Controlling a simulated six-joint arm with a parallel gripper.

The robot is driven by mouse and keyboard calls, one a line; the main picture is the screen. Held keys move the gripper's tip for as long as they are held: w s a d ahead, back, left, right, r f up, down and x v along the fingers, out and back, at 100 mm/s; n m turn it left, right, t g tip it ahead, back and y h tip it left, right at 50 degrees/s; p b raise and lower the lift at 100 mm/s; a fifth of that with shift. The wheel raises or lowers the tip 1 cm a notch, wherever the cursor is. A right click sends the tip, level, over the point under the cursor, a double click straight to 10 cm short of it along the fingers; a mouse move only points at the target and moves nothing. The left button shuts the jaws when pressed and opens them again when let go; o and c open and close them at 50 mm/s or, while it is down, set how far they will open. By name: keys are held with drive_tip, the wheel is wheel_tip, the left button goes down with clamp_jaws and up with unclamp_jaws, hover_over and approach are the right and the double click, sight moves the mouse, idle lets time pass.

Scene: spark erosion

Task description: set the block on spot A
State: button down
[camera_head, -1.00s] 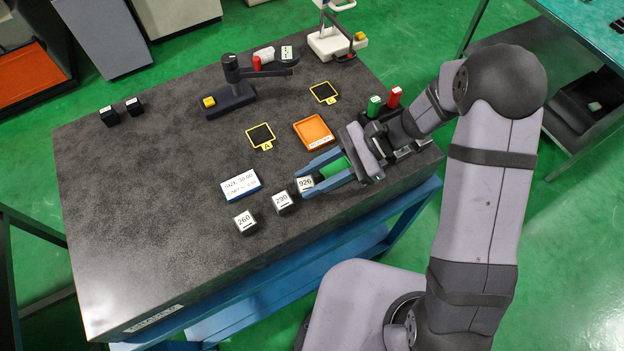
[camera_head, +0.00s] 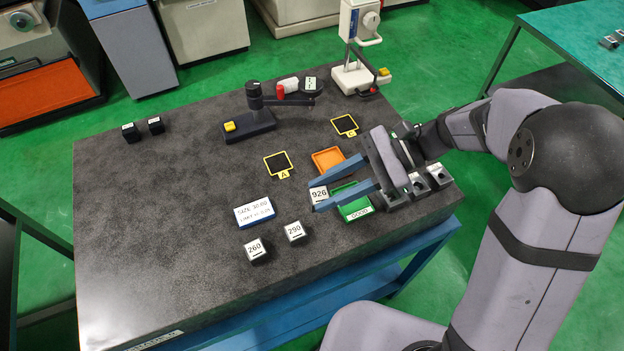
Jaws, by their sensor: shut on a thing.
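The block marked 926 (camera_head: 318,194) is held between the blue fingers of my gripper (camera_head: 318,198), near their tips. It appears raised above the dark table, though the gap beneath it is hard to see. Spot A (camera_head: 278,163) is a black square with a yellow border and an A tab. It is bare and lies up and to the left of the held block. Two similar blocks, marked 260 (camera_head: 256,251) and 290 (camera_head: 295,232), stand on the table to the lower left of my gripper.
A white and blue size card (camera_head: 254,212) lies left of my gripper. An orange tray (camera_head: 328,160) and a green tray (camera_head: 356,211) are close to my fingers. A second yellow-bordered spot (camera_head: 345,125) and a dark gauge stand (camera_head: 250,125) are farther back.

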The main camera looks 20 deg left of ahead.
drive_tip(key=shift+n+g+h, duration=0.6)
drive_tip(key=shift+n+g, duration=0.2)
drive_tip(key=shift+n, duration=0.1)
drive_tip(key=b+x, duration=0.1)
drive_tip(key=x, duration=0.2)
drive_tip(key=r+x, duration=0.1)
drive_tip(key=x, duration=0.1)
drive_tip(key=shift+s+a+f+b, duration=0.15)
drive_tip(key=shift+s+a+b, duration=0.2)
drive_tip(key=shift+s+a, duration=0.1)
drive_tip(key=w+a, duration=0.2)
drive_tip(key=a, duration=0.4)
wheel_tip(320, 180, up, 2)
drive_tip(key=m+t+y, duration=0.3)
drive_tip(key=m+t, duration=0.5)
drive_tip(key=m, duration=0.1)
hover_over(284, 165)
drive_tip(key=shift+f+p, duration=0.35)
drive_tip(key=shift+f, duration=4.6)
drive_tip(key=shift+f, duration=0.1)
drive_tip(key=shift+f, duration=0.1)
drive_tip(key=c, duration=1.3)
unclamp_jaws()
